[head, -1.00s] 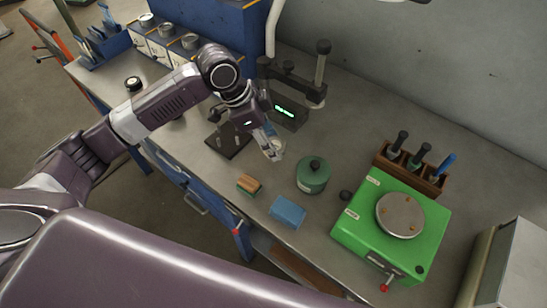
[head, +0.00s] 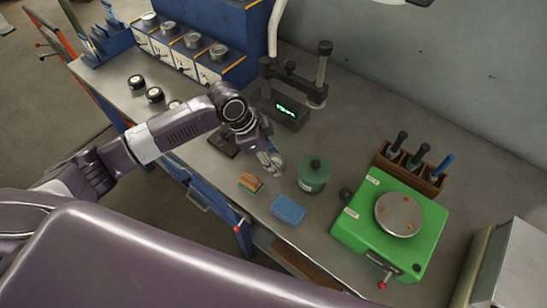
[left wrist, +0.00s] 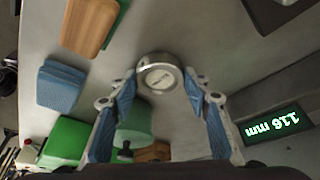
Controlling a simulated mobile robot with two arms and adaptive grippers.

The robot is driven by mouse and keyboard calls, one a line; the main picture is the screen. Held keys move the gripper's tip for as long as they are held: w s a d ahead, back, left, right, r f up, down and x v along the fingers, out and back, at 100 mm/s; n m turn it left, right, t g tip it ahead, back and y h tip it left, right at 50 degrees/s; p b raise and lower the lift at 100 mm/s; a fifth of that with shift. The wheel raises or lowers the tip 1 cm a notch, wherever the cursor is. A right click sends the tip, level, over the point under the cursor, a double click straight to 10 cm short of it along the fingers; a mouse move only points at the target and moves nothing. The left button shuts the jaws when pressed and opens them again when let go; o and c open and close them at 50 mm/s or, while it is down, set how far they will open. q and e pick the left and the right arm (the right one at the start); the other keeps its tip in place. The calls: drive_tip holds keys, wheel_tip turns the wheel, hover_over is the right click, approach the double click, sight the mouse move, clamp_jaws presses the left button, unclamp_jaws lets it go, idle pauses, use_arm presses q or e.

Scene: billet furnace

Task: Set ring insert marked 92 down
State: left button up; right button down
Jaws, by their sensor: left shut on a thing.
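My left gripper (head: 271,164) is over the grey bench top, left of the green lidded pot (head: 313,175). In the left wrist view, a round silver ring insert (left wrist: 159,76) with a pale face sits between my left gripper's blue-padded fingertips (left wrist: 160,84). The gripper is shut on it. The mark on its face is too blurred to read. In the head view the insert is mostly hidden by the fingers, and I cannot tell whether it touches the bench. My right gripper is out of view.
A wood-topped brush (head: 250,183) and a blue block (head: 288,210) lie near the bench's front edge. The gauge (head: 285,109), reading 116 mm in the wrist view, stands behind. A green machine (head: 390,230) is to the right. Dark-rimmed discs (head: 155,95) lie left.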

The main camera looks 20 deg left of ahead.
use_arm(q)
drive_tip(key=o, duration=1.5)
drive_tip(key=shift+o, duration=0.5)
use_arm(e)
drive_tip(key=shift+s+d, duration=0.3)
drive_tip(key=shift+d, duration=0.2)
use_arm(q)
drive_tip(key=b+v, duration=0.2)
drive_tip(key=v, duration=1)
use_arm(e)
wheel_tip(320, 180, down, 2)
use_arm(q)
drive_tip(key=shift+r, duration=0.1)
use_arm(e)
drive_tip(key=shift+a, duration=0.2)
use_arm(q)
drive_tip(key=shift+s, duration=0.1)
